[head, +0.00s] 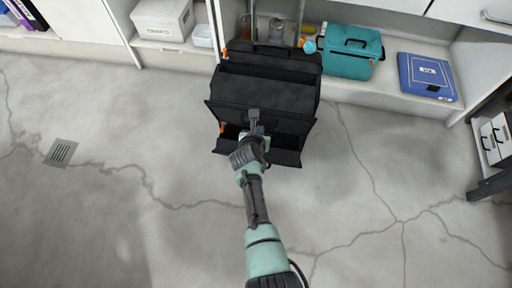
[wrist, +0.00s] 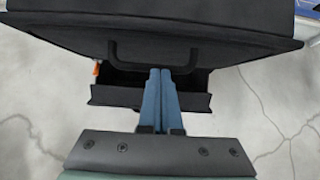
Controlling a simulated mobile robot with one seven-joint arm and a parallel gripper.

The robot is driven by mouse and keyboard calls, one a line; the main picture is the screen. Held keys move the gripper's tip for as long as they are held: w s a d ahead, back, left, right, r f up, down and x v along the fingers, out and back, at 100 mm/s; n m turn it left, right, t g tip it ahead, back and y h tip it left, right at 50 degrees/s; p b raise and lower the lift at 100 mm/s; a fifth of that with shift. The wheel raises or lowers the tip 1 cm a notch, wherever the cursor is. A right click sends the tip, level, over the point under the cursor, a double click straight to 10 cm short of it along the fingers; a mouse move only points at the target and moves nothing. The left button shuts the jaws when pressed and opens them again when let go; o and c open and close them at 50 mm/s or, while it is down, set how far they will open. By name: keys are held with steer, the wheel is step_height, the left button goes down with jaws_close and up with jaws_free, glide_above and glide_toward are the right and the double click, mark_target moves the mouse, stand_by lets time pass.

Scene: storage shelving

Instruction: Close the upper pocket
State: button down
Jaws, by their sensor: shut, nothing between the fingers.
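A black bag (head: 268,92) stands on the floor in front of the shelving. Its upper pocket (head: 290,121) juts out toward me, with its front tilted outward. A lower pocket (head: 286,157) also sticks out below it. In the wrist view, the upper pocket (wrist: 220,50) fills the top, with a black handle on its front, and the lower pocket (wrist: 115,96) shows beneath. My gripper (wrist: 161,72) is shut and empty, its blue fingers at the handle. I cannot tell whether they touch it. In the head view, my gripper (head: 256,128) overlaps the pockets' middle.
Behind the bag, a teal case (head: 348,58) and a blue box (head: 427,77) sit on the low shelf. A white box (head: 162,20) is at the left. A dark rack (head: 488,165) stands at the right edge. The floor around the bag is clear.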

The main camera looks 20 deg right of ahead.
mark_target(263, 113)
steer(key=shift+w+d+r+p, duration=0.15)
steer(key=shift+w+d+r, duration=0.3)
steer(key=shift+w, duration=0.2)
steer(key=shift+w+d+r+p, duration=0.1)
steer(key=shift+w+d+r, duration=0.2)
steer(key=shift+w+d, duration=0.25)
steer(key=shift+w+d+r+p, duration=0.15)
steer(key=shift+w+d+r, duration=0.25)
steer(key=shift+w, duration=0.35)
steer(key=shift+a, duration=0.1)
